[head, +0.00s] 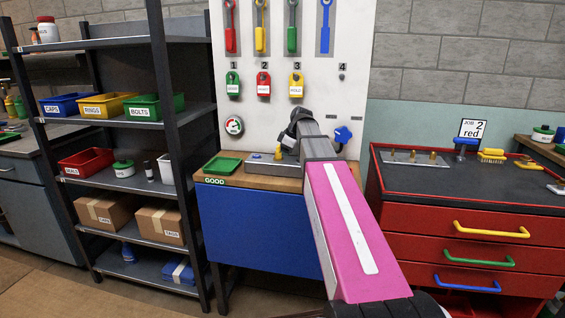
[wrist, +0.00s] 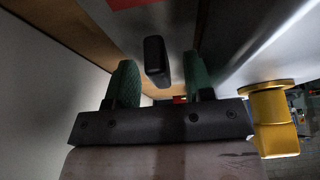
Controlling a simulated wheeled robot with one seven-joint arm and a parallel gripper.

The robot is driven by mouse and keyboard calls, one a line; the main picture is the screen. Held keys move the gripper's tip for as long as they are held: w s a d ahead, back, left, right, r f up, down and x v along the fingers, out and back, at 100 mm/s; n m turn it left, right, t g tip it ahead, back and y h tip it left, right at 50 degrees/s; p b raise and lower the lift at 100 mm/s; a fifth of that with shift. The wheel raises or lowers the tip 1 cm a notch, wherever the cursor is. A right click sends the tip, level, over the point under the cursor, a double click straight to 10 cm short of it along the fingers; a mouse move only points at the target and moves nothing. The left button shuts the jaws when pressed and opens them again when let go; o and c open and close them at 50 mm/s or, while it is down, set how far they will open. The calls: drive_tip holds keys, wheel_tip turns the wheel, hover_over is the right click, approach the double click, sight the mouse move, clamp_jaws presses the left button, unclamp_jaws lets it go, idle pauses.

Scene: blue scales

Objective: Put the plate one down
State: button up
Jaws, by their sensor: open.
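I cannot tell for sure which thing is plate one. A grey metal plate or block (head: 272,169) lies on the wooden bench top, with a small blue piece (head: 256,157) and a yellow piece (head: 278,154) at it. My gripper (head: 291,139) is above it, partly hidden by my arm. In the wrist view my gripper (wrist: 160,76) has its two green fingers apart. A black rounded piece (wrist: 155,60) shows between them with gaps on both sides. A yellow flanged knob (wrist: 272,118) is close to the right of the gripper, beside a pale metal surface (wrist: 245,45).
A green tray (head: 222,166) sits left of the plate, above a GOOD label. The white pegboard (head: 330,100) with tools and padlocks stands behind. A dark shelf rack (head: 163,110) is at left. A red drawer cabinet (head: 462,215) with a pegged metal plate (head: 412,158) is at right.

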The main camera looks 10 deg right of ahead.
drive_tip(key=shift+c, duration=0.3)
clamp_jaws()
